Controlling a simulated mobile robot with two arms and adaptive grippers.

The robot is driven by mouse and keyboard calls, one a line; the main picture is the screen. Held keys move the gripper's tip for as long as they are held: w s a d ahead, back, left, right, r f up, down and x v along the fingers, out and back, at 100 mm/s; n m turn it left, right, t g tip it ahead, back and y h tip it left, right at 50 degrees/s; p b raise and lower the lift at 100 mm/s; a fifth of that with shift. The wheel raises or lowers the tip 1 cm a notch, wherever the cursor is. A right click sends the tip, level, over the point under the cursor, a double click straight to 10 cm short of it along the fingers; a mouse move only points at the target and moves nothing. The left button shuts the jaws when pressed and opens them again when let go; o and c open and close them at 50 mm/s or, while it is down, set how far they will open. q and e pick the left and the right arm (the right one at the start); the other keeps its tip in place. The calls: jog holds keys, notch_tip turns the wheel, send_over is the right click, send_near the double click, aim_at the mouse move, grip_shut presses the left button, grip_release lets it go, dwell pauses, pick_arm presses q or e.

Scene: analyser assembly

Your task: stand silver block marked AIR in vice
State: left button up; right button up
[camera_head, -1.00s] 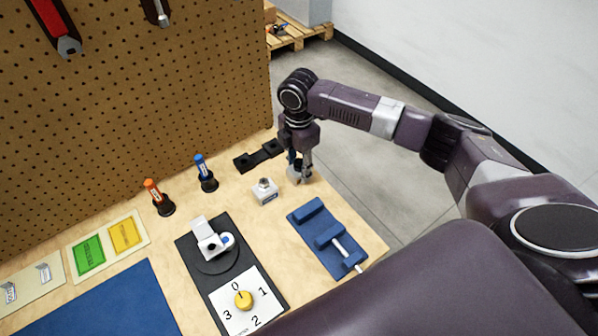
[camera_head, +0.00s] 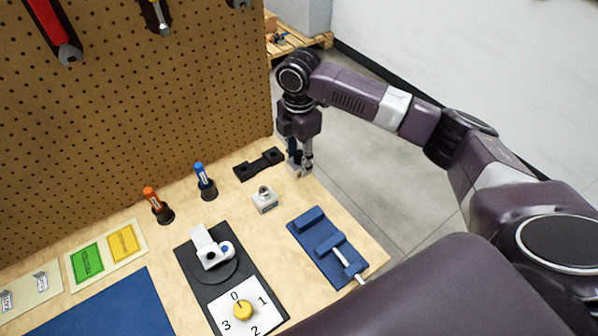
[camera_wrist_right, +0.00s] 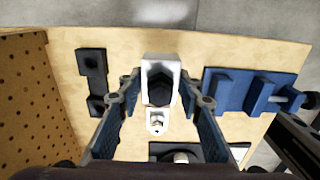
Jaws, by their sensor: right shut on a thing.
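My right gripper (camera_head: 300,170) is over the table's far right corner, pointing down, shut on a silver block (camera_wrist_right: 160,68). The block shows between the fingers in the wrist view, with a dark hexagonal opening in it; in the head view it is mostly hidden by the fingers. I cannot read any marking on it. The blue vice (camera_head: 318,240) lies nearer on the table, with a silver screw rod at its near end; it also shows at the right of the wrist view (camera_wrist_right: 228,92). The left gripper is out of view.
A smaller silver block with a knob (camera_head: 265,203) stands near the gripper. A black two-socket holder (camera_head: 259,164) lies by the pegboard (camera_head: 130,100). Blue (camera_head: 206,182) and orange (camera_head: 155,203) tools stand left. A dial plate (camera_head: 262,312) is in front. Bare table separates gripper and vice.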

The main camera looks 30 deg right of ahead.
notch_tip(320, 180, up, 14)
jog(key=s+a+f+m, duration=0.1)
jog(key=s+a+m, duration=0.2)
jog(key=s+m, duration=0.5)
jog(key=s+a+f+m, duration=0.2)
jog(key=s+a+m, duration=0.2)
jog(key=s+m, duration=0.5)
jog(key=shift+a+f+m+b, duration=0.2)
jog(key=shift+f+m+b, duration=0.1)
jog(key=shift+m, duration=1)
